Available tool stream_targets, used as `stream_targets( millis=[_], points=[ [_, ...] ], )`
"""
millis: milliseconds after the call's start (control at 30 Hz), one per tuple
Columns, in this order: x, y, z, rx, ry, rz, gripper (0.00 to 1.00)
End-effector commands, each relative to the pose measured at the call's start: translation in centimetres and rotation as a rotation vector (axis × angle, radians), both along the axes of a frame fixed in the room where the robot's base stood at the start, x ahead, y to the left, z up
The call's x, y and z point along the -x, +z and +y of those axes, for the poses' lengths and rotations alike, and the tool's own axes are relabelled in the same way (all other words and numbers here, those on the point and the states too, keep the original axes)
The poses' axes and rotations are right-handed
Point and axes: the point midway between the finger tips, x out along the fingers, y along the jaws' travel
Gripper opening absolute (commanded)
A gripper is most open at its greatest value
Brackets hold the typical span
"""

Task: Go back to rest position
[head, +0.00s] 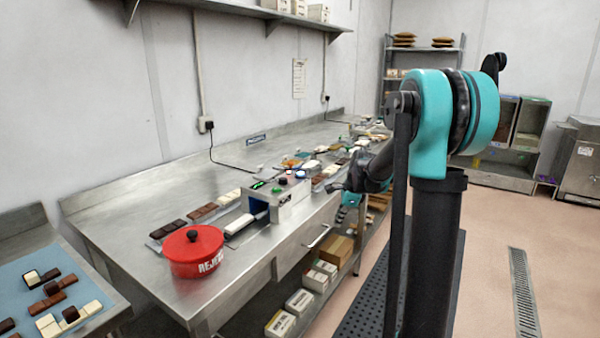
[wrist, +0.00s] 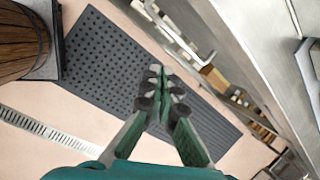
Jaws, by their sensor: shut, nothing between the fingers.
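My gripper (wrist: 158,80) shows in the wrist view with its two fingers together and nothing between them. It hangs over the floor and a black perforated mat (wrist: 105,60), beside the steel bench (wrist: 245,40). In the head view my teal and black arm stands at the right of the bench, and its far end reaches down in front of the bench's front edge. The fingertips are small and partly hidden there.
A blue mat with chocolates lies at left. Floor (head: 488,260) at right is open, with a drain (head: 522,290).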

Motion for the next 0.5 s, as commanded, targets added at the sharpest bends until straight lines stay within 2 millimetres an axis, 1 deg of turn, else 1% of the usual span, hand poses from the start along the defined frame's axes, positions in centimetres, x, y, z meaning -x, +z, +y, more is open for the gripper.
stream_targets(
  millis=[33,167,200,267,300,367,400,467,500],
  points=[
    [2.4,-0.1,-0.1,0.038,0.089,-0.028,0.00],
    [7.7,-0.5,-0.7,0.150,0.345,-0.102,0.00],
    [9.4,-0.8,-0.9,0.184,0.422,-0.123,0.00],
    [11.9,-1.2,-1.1,0.237,0.541,-0.152,0.00],
    [13.6,-1.6,-1.3,0.273,0.621,-0.170,0.00],
    [16.1,-2.2,-1.6,0.327,0.740,-0.194,0.00],
    [17.8,-2.7,-1.8,0.362,0.820,-0.208,0.00],
    [20.3,-3.5,-2.1,0.417,0.939,-0.230,0.00],
    [21.9,-4.0,-2.4,0.452,1.019,-0.241,0.00]
  ],
)
